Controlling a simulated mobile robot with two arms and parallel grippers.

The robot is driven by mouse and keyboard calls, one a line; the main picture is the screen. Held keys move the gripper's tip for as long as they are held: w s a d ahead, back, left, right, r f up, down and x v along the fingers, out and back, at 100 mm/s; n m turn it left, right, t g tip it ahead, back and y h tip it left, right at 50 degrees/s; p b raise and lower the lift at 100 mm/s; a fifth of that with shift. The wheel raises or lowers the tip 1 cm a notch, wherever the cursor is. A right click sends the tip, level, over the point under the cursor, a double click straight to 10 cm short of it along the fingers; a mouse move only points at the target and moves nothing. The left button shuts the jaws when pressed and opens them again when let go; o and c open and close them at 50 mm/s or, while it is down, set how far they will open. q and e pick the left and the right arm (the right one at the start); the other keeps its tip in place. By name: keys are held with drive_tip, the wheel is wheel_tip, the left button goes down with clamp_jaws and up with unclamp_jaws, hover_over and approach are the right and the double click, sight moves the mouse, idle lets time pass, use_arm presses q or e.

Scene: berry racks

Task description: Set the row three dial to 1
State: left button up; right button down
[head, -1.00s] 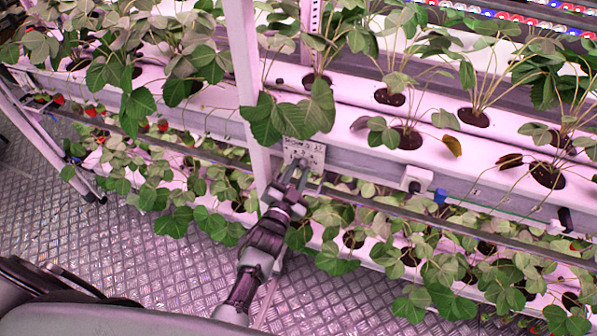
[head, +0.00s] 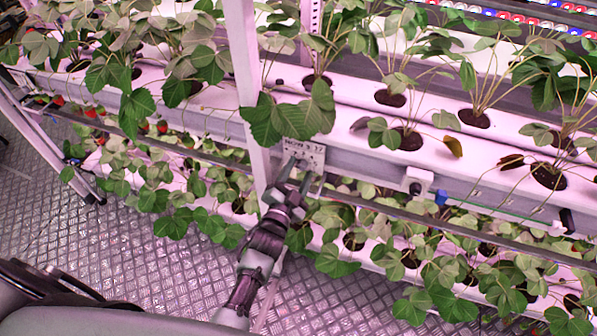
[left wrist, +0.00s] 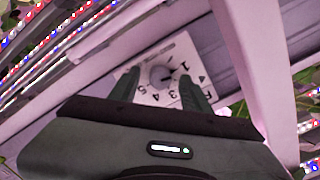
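A white dial plate (head: 305,151) with dark lettering is fixed to the front of the rack beside the upright post. The left wrist view shows the plate (left wrist: 150,95) close up, with printed numbers and a small round grey dial (left wrist: 163,77). The dial's light pointer mark appears turned toward the 1, but it is small. My left gripper (head: 295,182) is in front of the plate. In the left wrist view its two fingers (left wrist: 160,92) are apart, one on each side of the dial, with nothing held. Part of the plate is hidden behind the fingers. My right gripper is not in view.
A white upright post (head: 247,90) stands just left of the plate. Strawberry leaves (head: 290,120) hang over its top. White planting gutters (head: 440,150) run along the rack, with a small white box (head: 416,180) to the right. The metal floor (head: 150,270) is clear.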

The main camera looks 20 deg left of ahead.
use_arm(q)
drive_tip(key=s+b, duration=0.1)
drive_tip(key=s, duration=0.6)
drive_tip(key=shift+s, duration=0.4)
drive_tip(key=shift+a, duration=0.1)
drive_tip(key=s+d+f+n+g, duration=0.1)
drive_tip(key=s+f+g, duration=0.45)
drive_tip(key=f, duration=0.85)
drive_tip(key=s+d+f+n+g, duration=0.1)
drive_tip(key=s+f+n+g, duration=0.15)
drive_tip(key=s+f, duration=0.85)
drive_tip(key=s+a+f+g, duration=0.3)
drive_tip(key=s+f+g, duration=0.1)
drive_tip(key=s+f, duration=0.6)
wheel_tip(320, 180, down, 4)
drive_tip(key=shift+s+r+n, duration=0.2)
drive_tip(key=shift+n, duration=0.25)
drive_tip(key=s+a+f+g, duration=0.1)
drive_tip(key=s+f, duration=0.1)
drive_tip(key=s, duration=0.3)
drive_tip(key=s+a+f+n+g, duration=0.1)
drive_tip(key=s+a+g, duration=0.1)
drive_tip(key=s, duration=0.3)
drive_tip(key=s+a+f+g, duration=0.2)
drive_tip(key=s, duration=0.4)
drive_tip(key=shift+f+n+y, duration=0.3)
drive_tip(key=shift+f, duration=0.05)
drive_tip(key=shift+c, duration=0.4)
